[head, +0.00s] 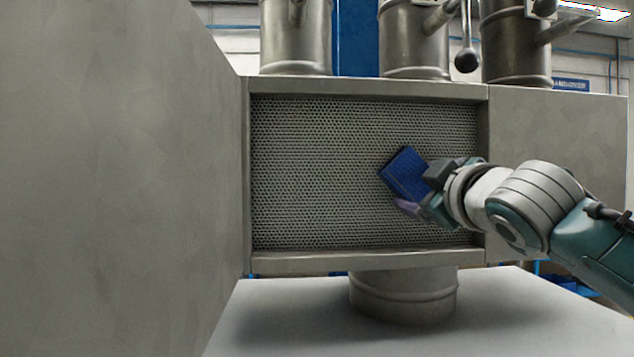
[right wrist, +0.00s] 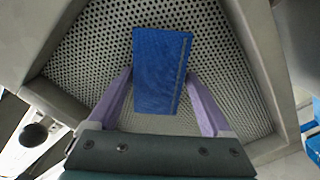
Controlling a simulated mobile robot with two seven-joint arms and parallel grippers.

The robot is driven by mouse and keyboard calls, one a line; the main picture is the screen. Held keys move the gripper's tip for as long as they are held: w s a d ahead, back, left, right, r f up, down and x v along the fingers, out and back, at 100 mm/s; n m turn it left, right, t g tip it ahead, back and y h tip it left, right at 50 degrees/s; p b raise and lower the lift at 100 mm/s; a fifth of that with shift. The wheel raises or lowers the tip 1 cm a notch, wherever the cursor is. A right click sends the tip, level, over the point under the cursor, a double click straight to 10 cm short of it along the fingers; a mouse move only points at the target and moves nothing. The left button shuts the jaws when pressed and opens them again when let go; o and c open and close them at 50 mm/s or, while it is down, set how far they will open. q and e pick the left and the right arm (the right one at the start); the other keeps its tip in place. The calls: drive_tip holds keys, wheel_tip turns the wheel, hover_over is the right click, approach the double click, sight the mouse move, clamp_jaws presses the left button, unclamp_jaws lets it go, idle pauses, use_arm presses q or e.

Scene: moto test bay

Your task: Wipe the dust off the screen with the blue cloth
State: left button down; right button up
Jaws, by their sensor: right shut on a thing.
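The screen (head: 320,170) is a perforated grey metal sheet set back in a metal frame. It also fills much of the right wrist view (right wrist: 220,50). The blue cloth (head: 404,175) is a folded pad in front of the right half of the screen, tilted in the head view. My right gripper (head: 418,190) is shut on the cloth, its purple fingers on either side of it in the right wrist view (right wrist: 157,85). I cannot tell whether the cloth touches the screen. No separate dust patch can be made out. My left gripper is not in view.
A large grey metal panel (head: 120,170) stands at the left, beside the screen's frame (head: 370,260). Metal ducts (head: 296,40) rise above, with a dark ball-ended lever (head: 467,60) hanging between two. A short duct (head: 403,297) stands below on a pale surface (head: 280,325).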

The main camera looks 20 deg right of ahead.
drive_tip(key=shift+s+d, duration=0.1)
drive_tip(key=shift+d, duration=0.5)
drive_tip(key=shift+p+v, duration=1.2)
drive_tip(key=shift+v, duration=1.8)
drive_tip(key=shift+a, duration=0.1)
drive_tip(key=shift+p+v, duration=0.5)
drive_tip(key=shift+v, duration=0.95)
